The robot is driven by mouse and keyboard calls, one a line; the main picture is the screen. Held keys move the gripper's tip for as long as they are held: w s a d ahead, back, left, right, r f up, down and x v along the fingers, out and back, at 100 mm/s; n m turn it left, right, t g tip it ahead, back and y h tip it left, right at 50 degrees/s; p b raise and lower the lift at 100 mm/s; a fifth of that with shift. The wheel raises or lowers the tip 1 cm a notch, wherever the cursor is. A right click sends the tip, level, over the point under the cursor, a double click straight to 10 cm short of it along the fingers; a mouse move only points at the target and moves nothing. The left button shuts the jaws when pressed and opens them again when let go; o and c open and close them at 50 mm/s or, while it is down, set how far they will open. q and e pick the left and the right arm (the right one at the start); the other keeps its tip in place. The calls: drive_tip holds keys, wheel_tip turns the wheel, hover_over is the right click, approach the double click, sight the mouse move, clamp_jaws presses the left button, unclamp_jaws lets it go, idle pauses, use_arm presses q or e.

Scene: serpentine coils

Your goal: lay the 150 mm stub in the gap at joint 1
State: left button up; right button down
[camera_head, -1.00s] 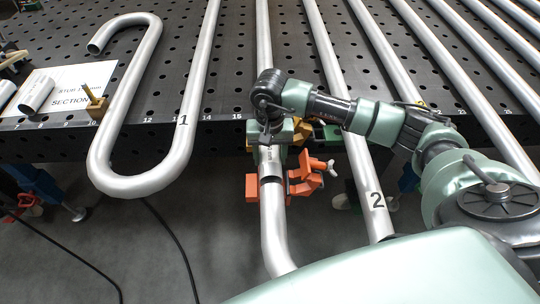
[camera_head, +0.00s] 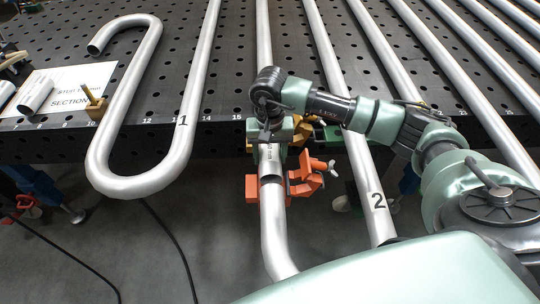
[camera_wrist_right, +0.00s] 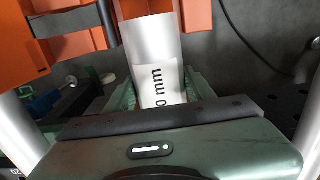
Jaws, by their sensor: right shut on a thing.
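My right gripper (camera_head: 270,142) points down at the table's front edge and is shut on a short silver stub (camera_head: 270,170). In the right wrist view the stub (camera_wrist_right: 150,45) lies between the green jaws, with a white label whose visible part reads "0 mm". The stub is in line with the straight pipe (camera_head: 263,50) behind it and the bent pipe (camera_head: 275,225) in front. Its near end is close to the bent pipe; I cannot tell whether they touch. The gripper hides the stub's far end. My left gripper is not in view.
Orange clamp parts (camera_head: 252,188) stand close on both sides of the stub. Long coil pipes marked 1 (camera_head: 182,121) and 2 (camera_head: 378,201) run over the perforated black table (camera_head: 220,95). A paper sheet (camera_head: 70,82) with a short pipe piece (camera_head: 36,95) lies at left.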

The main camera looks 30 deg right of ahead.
sight(270, 149)
drive_tip(key=shift+w+d+r, duration=0.1)
drive_tip(key=shift+w, duration=0.1)
drive_tip(key=c, duration=1)
unclamp_jaws()
drive_tip(key=o, duration=0.5)
drive_tip(key=shift+o, duration=0.2)
wheel_tip(270, 149, up, 8)
drive_tip(key=shift+f+b, duration=0.2)
drive_tip(key=shift+b, duration=0.75)
